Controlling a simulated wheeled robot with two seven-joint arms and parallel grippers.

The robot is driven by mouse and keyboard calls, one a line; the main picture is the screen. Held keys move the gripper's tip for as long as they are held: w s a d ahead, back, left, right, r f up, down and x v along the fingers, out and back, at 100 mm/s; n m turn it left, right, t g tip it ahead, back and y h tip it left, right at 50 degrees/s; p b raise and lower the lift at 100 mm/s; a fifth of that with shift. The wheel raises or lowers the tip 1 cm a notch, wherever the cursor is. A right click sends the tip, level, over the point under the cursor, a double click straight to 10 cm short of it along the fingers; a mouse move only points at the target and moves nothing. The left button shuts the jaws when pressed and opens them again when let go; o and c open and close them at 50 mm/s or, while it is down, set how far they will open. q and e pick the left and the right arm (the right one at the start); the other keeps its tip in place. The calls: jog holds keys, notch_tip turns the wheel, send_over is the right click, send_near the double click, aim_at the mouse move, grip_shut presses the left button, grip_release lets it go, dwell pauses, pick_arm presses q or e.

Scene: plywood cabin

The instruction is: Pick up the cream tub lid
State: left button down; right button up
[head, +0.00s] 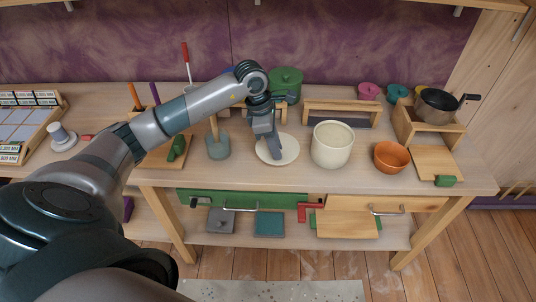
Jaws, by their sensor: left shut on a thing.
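The cream tub lid (290,153) is a round, flat, pale disc on or just above the table, left of the cream tub (332,152); I cannot tell whether it touches the tabletop. My left gripper (276,154) comes down on the lid from above and is shut on it, hiding its middle. The cream tub stands upright with its top uncovered. My right gripper is not in view.
A grey-green pot (217,147) stands close left of the lid. An orange bowl (390,156) is right of the tub. A green lidded pot (287,82) and a wooden rack (345,106) stand behind. The table front before the lid is clear.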

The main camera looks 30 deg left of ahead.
pick_arm(q)
jog(key=d+r+b, duration=0.3)
jog(key=d+r, duration=0.2)
jog(key=d, duration=0.3)
jog(key=shift+d+r, duration=0.15)
jog(key=shift+d, duration=0.25)
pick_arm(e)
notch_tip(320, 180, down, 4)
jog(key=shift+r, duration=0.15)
pick_arm(q)
jog(key=shift+s, duration=0.1)
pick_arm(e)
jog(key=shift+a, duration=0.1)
